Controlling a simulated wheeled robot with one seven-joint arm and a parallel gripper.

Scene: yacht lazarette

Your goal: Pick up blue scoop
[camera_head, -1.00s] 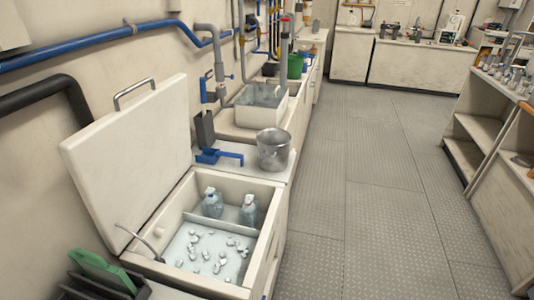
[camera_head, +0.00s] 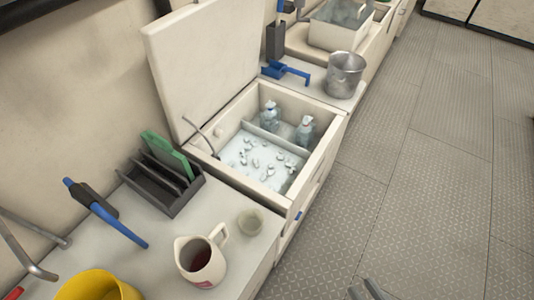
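The blue scoop (camera_head: 288,70) lies on the white counter (camera_head: 318,97) behind the open ice chest, left of a metal bucket. Its handle points right, towards the bucket. What look like the grey fingertips of my gripper (camera_head: 369,290) just show at the bottom edge, over the floor and far from the scoop. Most of the gripper is out of frame, and whether it is open or shut is unclear.
The ice chest (camera_head: 329,128) holds ice and two bottles; its raised lid (camera_head: 205,55) stands left of the scoop. The metal bucket (camera_head: 345,75) is beside the scoop. A jug (camera_head: 201,262), yellow container (camera_head: 100,287) and dark rack (camera_head: 170,195) stand nearer. The floor at right is clear.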

